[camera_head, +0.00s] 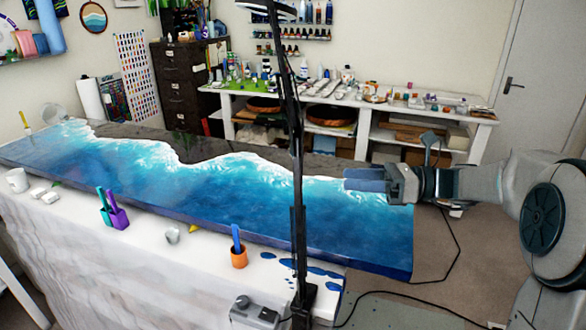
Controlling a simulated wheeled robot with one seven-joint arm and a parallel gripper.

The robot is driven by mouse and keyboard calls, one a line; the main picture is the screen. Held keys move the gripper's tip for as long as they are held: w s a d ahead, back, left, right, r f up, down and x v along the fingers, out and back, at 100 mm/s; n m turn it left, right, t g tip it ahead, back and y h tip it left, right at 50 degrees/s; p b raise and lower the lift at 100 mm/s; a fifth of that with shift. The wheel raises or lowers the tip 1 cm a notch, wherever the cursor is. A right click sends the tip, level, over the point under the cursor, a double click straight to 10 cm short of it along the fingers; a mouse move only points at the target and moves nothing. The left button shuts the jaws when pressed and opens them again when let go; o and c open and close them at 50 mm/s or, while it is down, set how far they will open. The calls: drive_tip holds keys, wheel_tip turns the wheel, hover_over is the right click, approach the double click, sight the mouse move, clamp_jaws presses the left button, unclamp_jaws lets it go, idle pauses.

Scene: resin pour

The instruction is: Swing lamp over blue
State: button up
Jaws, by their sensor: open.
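A black lamp (297,185) stands at the front edge of the table, its thin jointed arm rising steeply. Its round head (266,8) is at the top of the picture, partly cut off. The long resin panel (230,195) has blue and turquoise poured over it, with white foam lines along a dark strip at the back. My gripper (349,180) comes in from the right and points left. It is open, with nothing seen between its fingers. It appears over the panel's right end, to the right of the lamp arm and apart from it; its height is hard to tell.
On the white front ledge stand an orange cup (239,258) with a blue stick, a purple cup (118,217), a small clear cup (172,235) and a white mug (17,180). A grey box (254,312) sits by the lamp base. A cluttered bench (350,105) stands behind.

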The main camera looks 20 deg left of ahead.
drive_tip(key=p, duration=0.3)
hover_over(297, 208)
drive_tip(key=w+a, duration=0.3)
drive_tip(key=shift+d+r, duration=0.15)
drive_tip(key=shift+d, duration=0.1)
drive_tip(key=shift+c, duration=0.3)
